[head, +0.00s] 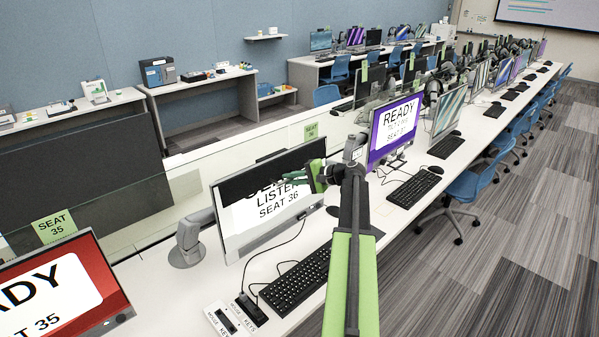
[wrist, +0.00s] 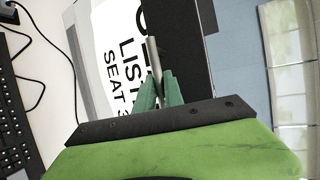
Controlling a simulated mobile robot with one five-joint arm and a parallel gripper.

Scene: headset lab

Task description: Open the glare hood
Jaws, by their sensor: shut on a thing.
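The glare hood (head: 262,179) is a black panel lying across the upper part of the Seat 36 monitor (head: 234,243), hiding the top of its text. In the wrist view the hood (wrist: 183,42) shows as a black panel beside the white screen area, with a pale grey bar (wrist: 152,52) along its edge. My gripper (head: 297,178) is at the hood's lower edge, right of its middle. In the wrist view its green fingers (wrist: 158,80) are closed around the bar. The fingers hide part of the bar.
A keyboard (head: 297,279) and a cable lie in front of the monitor, with a small white key box (head: 232,319) beside them. A red Seat 35 monitor (head: 62,290) is at left, a purple monitor (head: 394,130) at right. A clear divider (head: 110,215) runs behind the screens.

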